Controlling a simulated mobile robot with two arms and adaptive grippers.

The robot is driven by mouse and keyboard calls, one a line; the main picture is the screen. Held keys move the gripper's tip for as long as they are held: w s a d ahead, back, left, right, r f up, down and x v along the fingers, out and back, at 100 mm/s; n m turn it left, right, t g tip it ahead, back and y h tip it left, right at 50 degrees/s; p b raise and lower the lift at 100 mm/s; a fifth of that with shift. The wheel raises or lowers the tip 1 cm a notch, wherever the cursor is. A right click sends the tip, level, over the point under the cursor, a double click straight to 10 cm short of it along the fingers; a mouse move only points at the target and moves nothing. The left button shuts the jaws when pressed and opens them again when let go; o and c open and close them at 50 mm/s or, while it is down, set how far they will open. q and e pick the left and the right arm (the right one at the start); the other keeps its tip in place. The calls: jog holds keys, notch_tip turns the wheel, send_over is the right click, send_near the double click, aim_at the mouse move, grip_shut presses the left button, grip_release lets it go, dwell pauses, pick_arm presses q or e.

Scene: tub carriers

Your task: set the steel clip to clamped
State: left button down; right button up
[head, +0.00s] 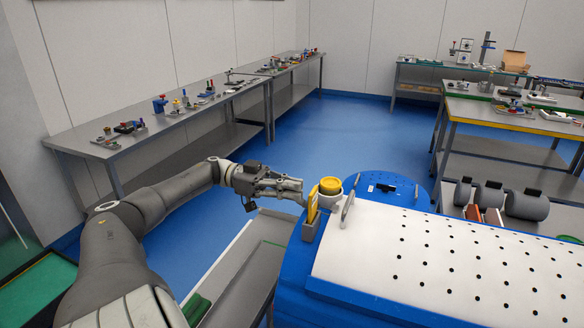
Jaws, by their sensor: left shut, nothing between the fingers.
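A slim steel piece that looks like the steel clip (348,209) stands tilted at the far left corner of the white perforated top (440,250). Its exact setting is too small to tell. My left gripper (301,191) is shut and empty, just left of a pale cup (325,200) with a yellow round piece (330,185) in it. The gripper is apart from the steel piece, with the cup between them. My right gripper is not in view.
A yellow upright plate (312,204) in a grey block (310,228) stands just below my left fingertips. A blue round plate (405,183) with a black part lies behind. Benches with small fixtures line the walls; the blue floor between is clear.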

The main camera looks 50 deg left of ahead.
pick_arm(q)
jog(key=v, duration=0.7)
jog(key=shift+a, duration=0.25)
jog(key=shift+s, duration=0.1)
dwell(0.6)
